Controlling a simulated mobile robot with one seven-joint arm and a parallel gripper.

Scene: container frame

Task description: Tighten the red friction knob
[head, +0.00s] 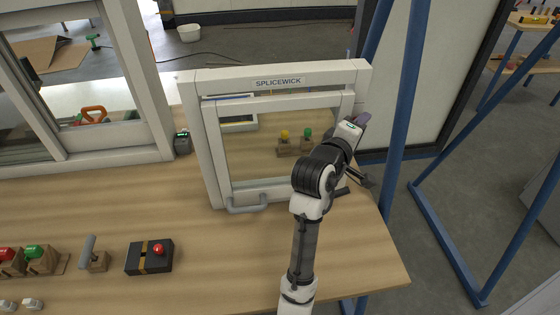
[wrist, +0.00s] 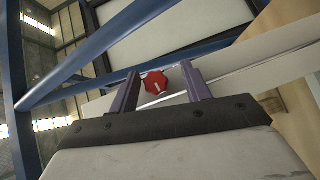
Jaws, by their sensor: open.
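The red friction knob (wrist: 155,82) shows in the wrist view as a small faceted red knob with a pale line on its face. It sits on the side of a pale frame member and appears between the two fingers of my gripper (wrist: 160,69), near their tips. The fingers are apart, and I see no clear contact with the knob. In the head view my gripper (head: 364,117) is at the upper right side of the white SPLICEWICK frame (head: 208,150). The knob is not visible there.
A grey handle (head: 248,208) is at the frame's lower edge. A black box with a red button (head: 158,249) stands on the wooden table (head: 215,270), left of my arm. Blue posts (head: 403,130) rise close on the right. The table's front middle is clear.

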